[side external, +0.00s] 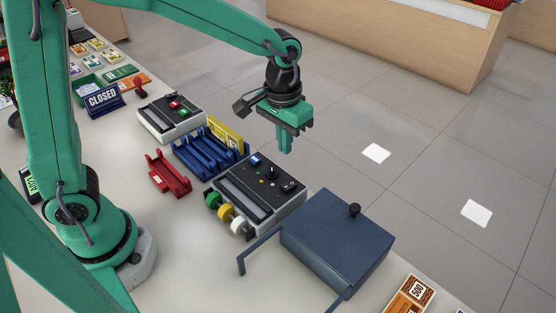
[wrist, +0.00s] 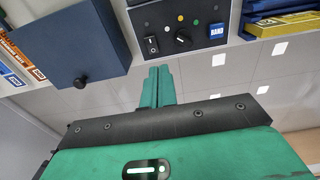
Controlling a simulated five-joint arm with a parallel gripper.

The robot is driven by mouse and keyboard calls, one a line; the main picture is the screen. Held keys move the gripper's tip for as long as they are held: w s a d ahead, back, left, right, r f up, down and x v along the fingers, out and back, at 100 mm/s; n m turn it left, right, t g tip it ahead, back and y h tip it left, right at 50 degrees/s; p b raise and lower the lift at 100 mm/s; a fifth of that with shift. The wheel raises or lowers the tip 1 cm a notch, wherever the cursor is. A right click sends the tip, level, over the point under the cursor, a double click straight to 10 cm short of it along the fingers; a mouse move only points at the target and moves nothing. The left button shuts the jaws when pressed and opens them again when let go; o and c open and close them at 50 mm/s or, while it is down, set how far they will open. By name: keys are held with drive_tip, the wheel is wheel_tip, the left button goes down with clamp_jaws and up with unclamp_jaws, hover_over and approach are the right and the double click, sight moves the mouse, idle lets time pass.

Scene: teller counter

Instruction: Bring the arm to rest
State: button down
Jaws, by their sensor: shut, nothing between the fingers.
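My gripper (side external: 285,139) is green, with its two fingers pressed together and nothing between them. In the side external view it hangs pointing down, in the air above the counter's far edge, near the grey control box (side external: 262,190). In the wrist view the closed fingers (wrist: 159,85) point toward that box (wrist: 180,30), which has a black switch, a knob and a blue button. My green arm reaches from the left across the top of the side external view.
A dark blue lidded box (side external: 335,240) with a black knob stands right of the control box. A blue tray (side external: 205,155), a red holder (side external: 168,174), a second grey device (side external: 171,117) and a CLOSED sign (side external: 103,99) stand further left. Open floor lies beyond the counter.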

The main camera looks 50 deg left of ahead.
drive_tip(key=s+a+r+t, duration=0.2)
drive_tip(key=s+a+r, duration=0.2)
drive_tip(key=s+a, duration=0.2)
drive_tip(key=s+a+r+t, duration=0.3)
drive_tip(key=s+a+r, duration=0.2)
drive_tip(key=s, duration=0.5)
drive_tip(key=shift+a+r, duration=0.2)
drive_tip(key=shift+a, duration=0.25)
idle(0.5)
